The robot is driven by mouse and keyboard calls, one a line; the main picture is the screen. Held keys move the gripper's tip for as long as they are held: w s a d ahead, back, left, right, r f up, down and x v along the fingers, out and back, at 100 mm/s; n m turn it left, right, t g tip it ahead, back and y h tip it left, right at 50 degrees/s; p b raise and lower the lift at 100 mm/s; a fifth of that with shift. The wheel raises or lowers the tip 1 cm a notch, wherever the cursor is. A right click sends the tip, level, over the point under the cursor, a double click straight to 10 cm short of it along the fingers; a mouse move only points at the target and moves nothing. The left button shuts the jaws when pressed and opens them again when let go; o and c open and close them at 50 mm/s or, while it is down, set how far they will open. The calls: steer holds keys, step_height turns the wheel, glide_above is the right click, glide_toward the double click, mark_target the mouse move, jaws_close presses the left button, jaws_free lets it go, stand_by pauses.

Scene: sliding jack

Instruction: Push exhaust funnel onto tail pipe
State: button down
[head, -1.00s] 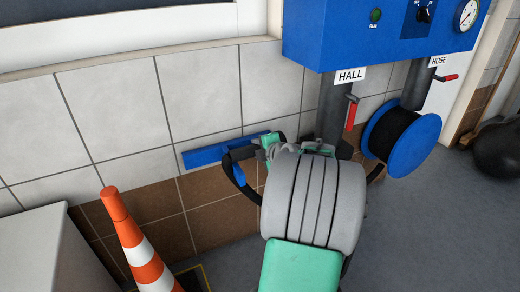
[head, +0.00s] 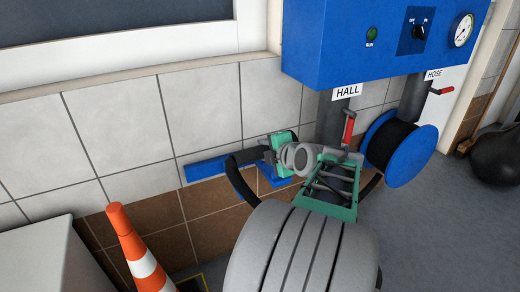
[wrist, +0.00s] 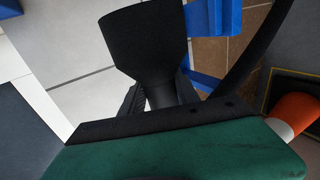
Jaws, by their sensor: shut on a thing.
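The black exhaust funnel (wrist: 145,42) fills the upper middle of the wrist view, its wide end at the top and its narrow neck below. The dark fingers of my gripper (wrist: 160,97) are on either side of the neck and shut on it. In the head view my gripper (head: 268,152) is in front of the tiled wall, beside a blue wall bracket (head: 205,168). A black hose (head: 236,177) curves down next to it; the funnel is hard to tell apart from it there. No tail pipe shows in either view.
A blue control box (head: 375,45) hangs on the wall, with pipes and red levers below. A blue hose reel (head: 400,150) is at the right. An orange and white cone (head: 140,255) and a white cabinet (head: 45,255) stand at the left.

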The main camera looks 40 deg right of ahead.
steer(key=s+a+r+p, duration=0.1)
steer(key=s+a+r, duration=0.1)
steer(key=s+r, duration=0.3)
steer(key=shift+s+a+r, duration=0.3)
steer(key=shift+r, duration=0.1)
steer(key=shift+d, duration=0.1)
